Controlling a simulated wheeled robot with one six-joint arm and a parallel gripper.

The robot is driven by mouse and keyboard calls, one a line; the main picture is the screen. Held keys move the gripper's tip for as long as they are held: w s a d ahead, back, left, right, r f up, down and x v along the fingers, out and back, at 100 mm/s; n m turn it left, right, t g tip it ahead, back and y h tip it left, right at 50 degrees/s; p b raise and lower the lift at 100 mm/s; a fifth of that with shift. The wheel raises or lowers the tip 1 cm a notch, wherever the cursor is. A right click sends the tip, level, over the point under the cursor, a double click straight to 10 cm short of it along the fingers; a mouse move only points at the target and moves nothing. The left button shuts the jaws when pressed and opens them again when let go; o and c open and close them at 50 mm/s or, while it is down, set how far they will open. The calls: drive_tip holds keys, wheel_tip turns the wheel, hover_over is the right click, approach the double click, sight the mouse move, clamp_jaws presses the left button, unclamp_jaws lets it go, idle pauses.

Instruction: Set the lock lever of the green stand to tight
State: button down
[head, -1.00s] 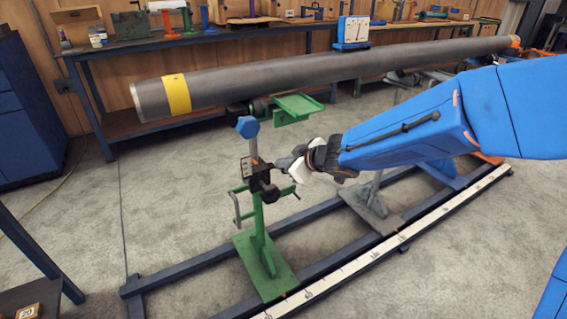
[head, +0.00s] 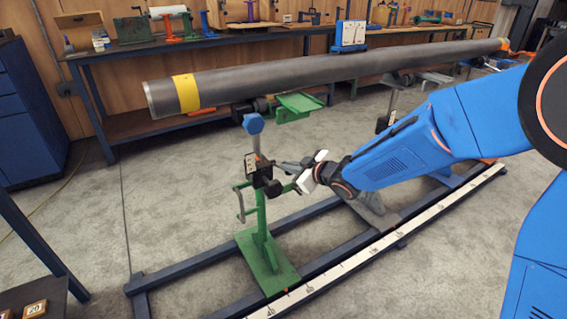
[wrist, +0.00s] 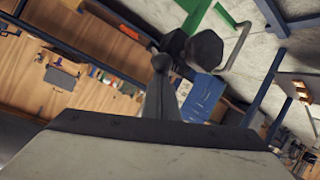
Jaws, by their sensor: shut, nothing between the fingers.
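The green stand (head: 263,245) stands on the rail frame in the head view, with a grey post and a blue head (head: 252,124) on top. A black clamp block (head: 252,163) with a pale label sits around the post. My gripper (head: 284,165) is shut and empty, with its tips just right of the block; I cannot tell if they touch it. I cannot make out the lock lever or its setting there. In the wrist view, the shut fingers (wrist: 161,90) point at a dark knob-like part (wrist: 205,50), close beside it.
A long grey pipe (head: 320,74) with yellow bands runs above and behind the stand. A bent grey handle (head: 240,206) hangs left of the stand. A white scale strip (head: 340,262) runs along the rail. Open floor lies to the left.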

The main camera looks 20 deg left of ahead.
drive_tip(key=shift+y, duration=0.5)
drive_tip(key=shift+s+d+f, duration=0.2)
drive_tip(key=shift+f, duration=0.65)
drive_tip(key=shift+s+d+f, duration=0.15)
drive_tip(key=shift+d+f, duration=0.1)
drive_tip(key=shift+f, duration=0.6)
drive_tip(key=shift+s+d+f, duration=0.2)
drive_tip(key=shift+f, duration=0.65)
drive_tip(key=s+a+v, duration=0.1)
drive_tip(key=v, duration=0.8)
drive_tip(key=shift+s+r, duration=0.25)
drive_tip(key=shift+s, duration=0.15)
drive_tip(key=shift+d, duration=0.1)
